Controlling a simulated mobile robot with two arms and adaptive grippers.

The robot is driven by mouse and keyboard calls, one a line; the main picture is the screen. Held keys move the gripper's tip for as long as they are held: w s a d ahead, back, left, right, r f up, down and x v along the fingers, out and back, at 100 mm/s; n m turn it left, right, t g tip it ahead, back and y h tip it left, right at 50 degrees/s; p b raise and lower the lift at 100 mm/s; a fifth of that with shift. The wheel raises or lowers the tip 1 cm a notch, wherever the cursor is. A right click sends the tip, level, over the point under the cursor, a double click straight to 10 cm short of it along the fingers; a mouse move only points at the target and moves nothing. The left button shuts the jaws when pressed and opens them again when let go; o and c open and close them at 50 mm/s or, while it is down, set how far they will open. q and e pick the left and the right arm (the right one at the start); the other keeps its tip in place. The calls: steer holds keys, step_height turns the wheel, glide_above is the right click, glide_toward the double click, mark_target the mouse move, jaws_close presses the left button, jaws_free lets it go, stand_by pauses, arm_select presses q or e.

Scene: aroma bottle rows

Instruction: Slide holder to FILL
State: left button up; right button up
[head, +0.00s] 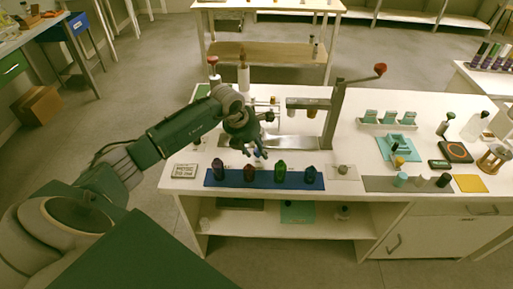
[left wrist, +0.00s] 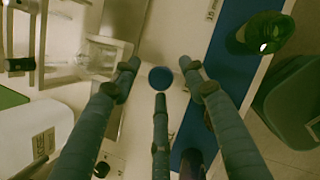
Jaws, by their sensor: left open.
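My left gripper (head: 257,150) is over the table, between the metal base plate (head: 290,142) of the lever press and the blue mat. Its three fingers are spread in the left wrist view (left wrist: 160,84), with nothing gripped. A round blue knob (left wrist: 160,77) shows between the fingertips; I cannot tell whether they touch it. A clear piece (left wrist: 104,54) on the plate lies left of it there and may be the holder. No FILL mark is readable. My right gripper is not in view.
A blue mat (head: 214,177) carries a row of dark bottles, including a green one (head: 280,171), close in front of the gripper. The press post (head: 331,115) with a red-knobbed lever (head: 380,69) stands to the right. A label plate (head: 185,171) lies left.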

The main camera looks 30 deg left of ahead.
arm_select(q)
jaws_close()
steer(key=s+a+b, duration=0.1)
steer(key=a, duration=0.2)
steer(key=s+a+b, duration=0.1)
steer(key=s+a, duration=0.1)
steer(key=a, duration=0.1)
steer(key=s+a+b, duration=0.1)
steer(key=s+a, duration=0.1)
steer(key=a, duration=0.1)
steer(key=shift+s+f, duration=0.1)
steer(key=shift+s, duration=0.15)
steer(key=shift+s+a+r, duration=0.2)
steer(key=shift+a, duration=0.25)
jaws_free()
